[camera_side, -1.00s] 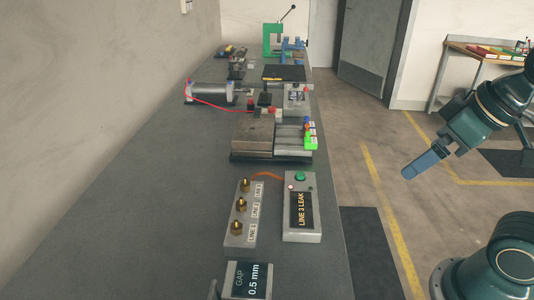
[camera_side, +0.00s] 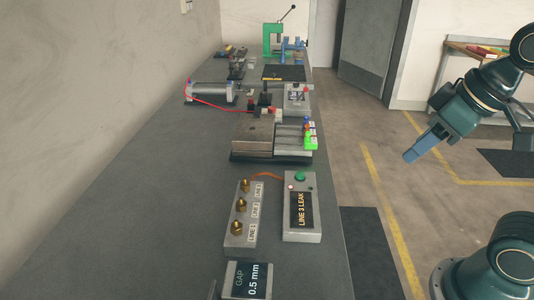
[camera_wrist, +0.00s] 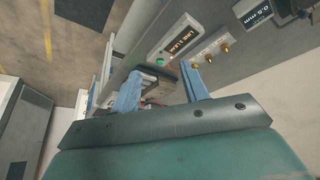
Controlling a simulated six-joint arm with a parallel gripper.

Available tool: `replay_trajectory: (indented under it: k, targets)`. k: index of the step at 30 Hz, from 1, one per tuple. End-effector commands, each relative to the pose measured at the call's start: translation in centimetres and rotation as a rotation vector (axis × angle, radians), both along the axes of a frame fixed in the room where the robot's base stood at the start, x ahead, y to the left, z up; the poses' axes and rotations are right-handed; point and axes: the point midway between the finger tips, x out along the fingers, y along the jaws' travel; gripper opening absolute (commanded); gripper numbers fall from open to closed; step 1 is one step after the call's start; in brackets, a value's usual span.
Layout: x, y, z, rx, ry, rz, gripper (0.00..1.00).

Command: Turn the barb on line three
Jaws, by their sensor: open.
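A grey block (camera_side: 236,240) on the bench carries three upright brass barbs in a row. The line three barb (camera_side: 245,186) is the far one, beside the orange tube; the line two barb (camera_side: 241,205) is in the middle and the line one barb (camera_side: 236,228) is nearest the camera. A box beside the block has a display (camera_side: 301,209) reading LINE 3 LEAK. My gripper (camera_side: 409,157) is in the air right of the bench, apart from the barbs. In the wrist view my gripper (camera_wrist: 162,84) is open and empty, with the barbs beyond its right finger.
A green button (camera_side: 300,177) sits on the display box. A gap readout (camera_side: 247,281) showing 0.5 mm stands at the near end. A metal fixture with coloured parts (camera_side: 272,136) stands behind the block. The bench left of the block is clear.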

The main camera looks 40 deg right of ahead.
Motion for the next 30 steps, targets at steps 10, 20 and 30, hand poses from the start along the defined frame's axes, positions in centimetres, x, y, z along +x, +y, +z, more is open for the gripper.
replay_trajectory:
  k: [10,20,30]
  targets:
    - [6.5,1.2,2.7,-0.083,0.087,0.222,0.45]
    - [13.7,3.1,3.6,-0.158,0.169,0.462,0.45]
    - [21.1,5.7,2.1,-0.221,0.249,0.715,0.45]
